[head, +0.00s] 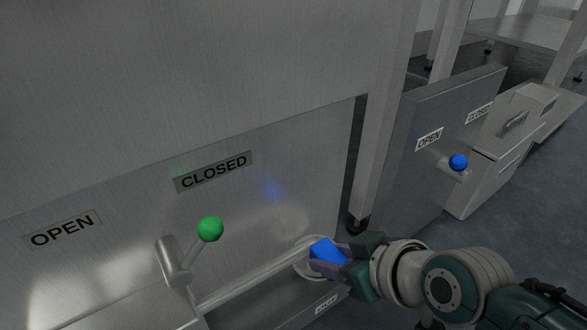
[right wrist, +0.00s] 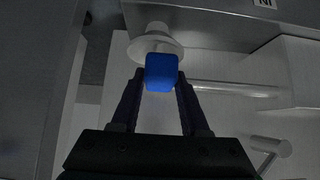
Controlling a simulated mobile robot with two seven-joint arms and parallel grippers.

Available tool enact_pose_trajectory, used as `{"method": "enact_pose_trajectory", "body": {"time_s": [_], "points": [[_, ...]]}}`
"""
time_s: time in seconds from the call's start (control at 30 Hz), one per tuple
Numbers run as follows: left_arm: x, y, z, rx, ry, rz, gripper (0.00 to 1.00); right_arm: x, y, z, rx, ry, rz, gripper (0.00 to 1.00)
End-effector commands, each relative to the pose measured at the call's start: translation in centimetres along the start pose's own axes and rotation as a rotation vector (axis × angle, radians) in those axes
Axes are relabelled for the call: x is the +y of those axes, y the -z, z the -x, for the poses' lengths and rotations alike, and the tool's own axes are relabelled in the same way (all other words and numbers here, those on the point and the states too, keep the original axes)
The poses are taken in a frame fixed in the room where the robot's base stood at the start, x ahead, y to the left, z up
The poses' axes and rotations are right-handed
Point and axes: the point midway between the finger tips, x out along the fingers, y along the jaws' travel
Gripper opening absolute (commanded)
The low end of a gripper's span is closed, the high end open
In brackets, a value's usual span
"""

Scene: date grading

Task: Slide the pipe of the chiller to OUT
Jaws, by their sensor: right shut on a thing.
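The chiller's pipe (head: 250,279) is a pale rod along the low ledge of the steel panel. At its right end are a pale round flange (head: 302,262) and a blue block (head: 325,253). My right gripper (head: 338,258) is shut on the blue block, coming in from the right. In the right wrist view, the blue block (right wrist: 161,72) sits between the fingertips, with the flange (right wrist: 155,42) just beyond it and the pipe (right wrist: 232,89) running to the right. A small label (head: 326,303) is on the ledge front; its word is hard to read. My left gripper is out of view.
A green-knobbed lever (head: 210,229) stands out from the panel, left of the pipe's end, below OPEN (head: 61,230) and CLOSED (head: 213,171) labels. A second unit with a blue-knobbed lever (head: 458,162) stands to the right. Floor shows between units.

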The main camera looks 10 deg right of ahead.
Motion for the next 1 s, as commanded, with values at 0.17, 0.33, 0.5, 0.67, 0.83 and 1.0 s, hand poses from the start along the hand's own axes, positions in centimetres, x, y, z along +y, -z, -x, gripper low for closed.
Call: {"method": "enact_pose_trajectory", "body": {"time_s": [0.17, 0.33, 0.5, 0.67, 0.83, 1.0], "points": [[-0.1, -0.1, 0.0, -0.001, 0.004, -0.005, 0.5, 0.2, -0.2, 0.0, -0.004, -0.004, 0.001, 0.55], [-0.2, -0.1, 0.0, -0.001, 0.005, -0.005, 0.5, 0.1, -0.1, 0.0, -0.003, -0.003, 0.001, 0.74], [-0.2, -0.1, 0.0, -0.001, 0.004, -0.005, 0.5, 0.1, -0.1, 0.0, -0.002, -0.002, 0.001, 0.75], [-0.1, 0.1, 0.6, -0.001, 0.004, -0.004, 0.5, 0.1, 0.1, 0.6, -0.002, -0.002, 0.001, 0.75], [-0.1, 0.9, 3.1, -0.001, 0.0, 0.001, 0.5, 0.1, 0.4, 3.2, -0.004, -0.002, 0.002, 0.75], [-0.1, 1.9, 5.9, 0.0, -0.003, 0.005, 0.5, 0.1, 0.4, 6.5, -0.005, -0.002, 0.003, 0.75]]}}
